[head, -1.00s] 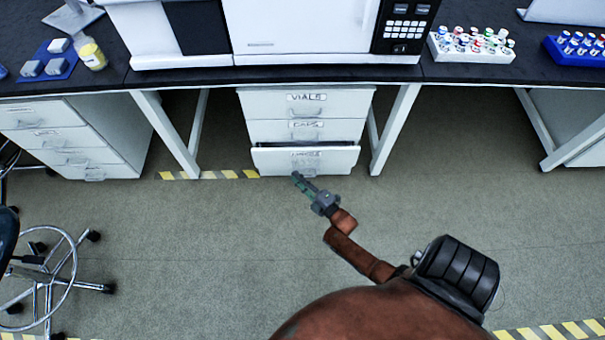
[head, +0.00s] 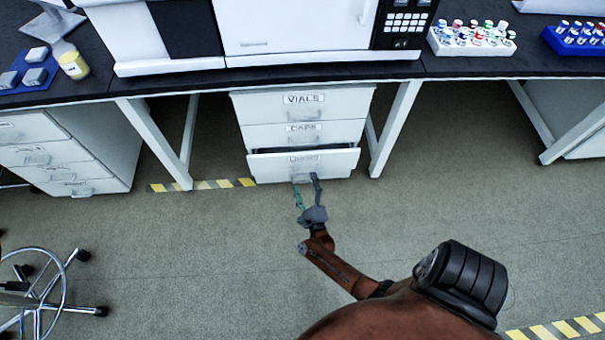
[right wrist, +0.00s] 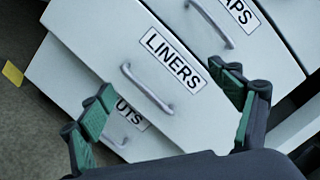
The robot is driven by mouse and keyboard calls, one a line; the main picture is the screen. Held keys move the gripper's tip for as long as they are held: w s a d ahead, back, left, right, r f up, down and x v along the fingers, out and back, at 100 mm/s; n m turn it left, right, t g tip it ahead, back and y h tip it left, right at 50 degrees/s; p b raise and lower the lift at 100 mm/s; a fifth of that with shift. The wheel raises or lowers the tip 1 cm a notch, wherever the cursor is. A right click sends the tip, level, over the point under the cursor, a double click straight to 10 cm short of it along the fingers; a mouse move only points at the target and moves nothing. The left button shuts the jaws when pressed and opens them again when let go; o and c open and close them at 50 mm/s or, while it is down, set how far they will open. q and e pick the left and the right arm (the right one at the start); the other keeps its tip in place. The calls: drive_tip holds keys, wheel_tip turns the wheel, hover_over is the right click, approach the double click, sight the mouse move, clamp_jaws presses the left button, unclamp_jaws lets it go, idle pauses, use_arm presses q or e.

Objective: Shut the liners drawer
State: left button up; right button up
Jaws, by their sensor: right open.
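The liners drawer (head: 266,168) is the third one down in the white drawer unit under the bench. It stands partly open, its front jutting out past the drawers above. In the right wrist view its white front (right wrist: 200,118) carries the LINERS label and a grey bar handle (right wrist: 148,90). My right gripper (head: 306,182) is open and empty, right at the lower part of this drawer's front. In the right wrist view its green-padded fingers (right wrist: 170,95) stand on either side of the handle; I cannot tell whether they touch the front. My left gripper is not in view.
The vials drawer (head: 277,106) and caps drawer (head: 275,134) above look shut. Another drawer (right wrist: 113,148) sits below. A white bench leg (head: 394,130) stands right of the unit, and a wheeled stool (head: 45,300) at lower left. The floor in front is clear.

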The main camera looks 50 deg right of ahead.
sight(295, 161)
drive_tip(key=o, duration=0.4)
drive_tip(key=f+m, duration=0.1)
drive_tip(key=m, duration=0.2)
drive_tip(key=f+m+g+h, duration=0.1)
drive_tip(key=m, duration=0.3)
drive_tip(key=f+m+g, duration=0.1)
drive_tip(key=m, duration=0.2)
drive_tip(key=shift+s+a+b, duration=0.1)
drive_tip(key=shift+s+b, duration=0.3)
drive_tip(key=shift+c, duration=0.2)
drive_tip(key=w+d+m, duration=0.1)
drive_tip(key=d, duration=0.1)
drive_tip(key=w+d+m+b, duration=0.1)
drive_tip(key=w, duration=0.1)
drive_tip(key=w+d+f+m+g+b, duration=0.1)
drive_tip(key=w+d+m, duration=0.1)
drive_tip(key=shift+d+h, duration=0.3)
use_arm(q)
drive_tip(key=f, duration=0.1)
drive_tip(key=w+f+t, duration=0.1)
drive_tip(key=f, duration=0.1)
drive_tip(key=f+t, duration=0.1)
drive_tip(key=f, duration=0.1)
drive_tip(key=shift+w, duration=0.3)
use_arm(e)
drive_tip(key=shift+r, duration=0.1)
